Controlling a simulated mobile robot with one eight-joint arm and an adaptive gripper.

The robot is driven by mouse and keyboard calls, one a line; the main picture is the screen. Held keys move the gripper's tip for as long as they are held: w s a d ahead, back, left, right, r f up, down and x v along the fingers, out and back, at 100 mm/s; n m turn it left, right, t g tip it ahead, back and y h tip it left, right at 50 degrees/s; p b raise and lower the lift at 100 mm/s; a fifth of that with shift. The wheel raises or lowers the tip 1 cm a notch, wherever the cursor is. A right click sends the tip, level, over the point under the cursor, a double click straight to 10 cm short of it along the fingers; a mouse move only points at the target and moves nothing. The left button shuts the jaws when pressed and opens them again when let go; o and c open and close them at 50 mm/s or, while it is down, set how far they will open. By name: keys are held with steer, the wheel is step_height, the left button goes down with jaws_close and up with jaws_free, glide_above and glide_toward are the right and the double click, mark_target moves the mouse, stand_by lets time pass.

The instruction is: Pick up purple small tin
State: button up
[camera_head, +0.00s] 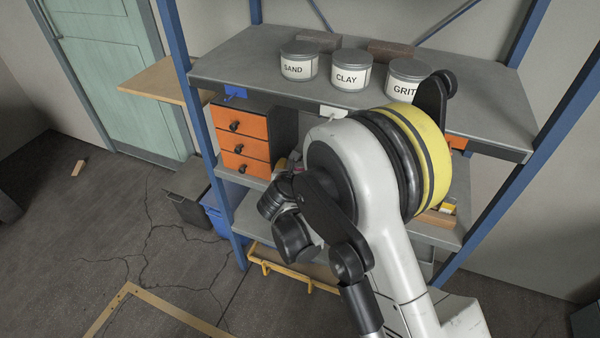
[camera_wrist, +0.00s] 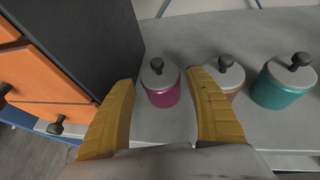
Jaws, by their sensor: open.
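The purple small tin (camera_wrist: 162,90) stands upright on a grey shelf in the wrist view. It has a grey lid with a dark round knob. My gripper (camera_wrist: 163,92) is open, with its two yellow fingers on either side of the tin in the picture. The tin appears a little beyond the fingertips, and I cannot tell whether either finger touches it. In the head view my arm hides the tin and the gripper's fingers.
A reddish-brown tin (camera_wrist: 229,79) stands close on the right, partly behind the right finger. A teal tin (camera_wrist: 283,84) is further right. A dark cabinet side with orange drawers (camera_wrist: 45,90) rises close on the left. Labelled cans, including CLAY (camera_head: 350,72), stand on the shelf above.

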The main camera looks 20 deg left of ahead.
steer(key=b+x, duration=0.1)
steer(key=x, duration=0.2)
steer(key=shift+w+f, duration=0.2)
steer(key=shift+r, duration=0.1)
steer(key=shift+c, duration=0.2)
steer(key=c, duration=1.1)
steer(key=shift+o, duration=0.2)
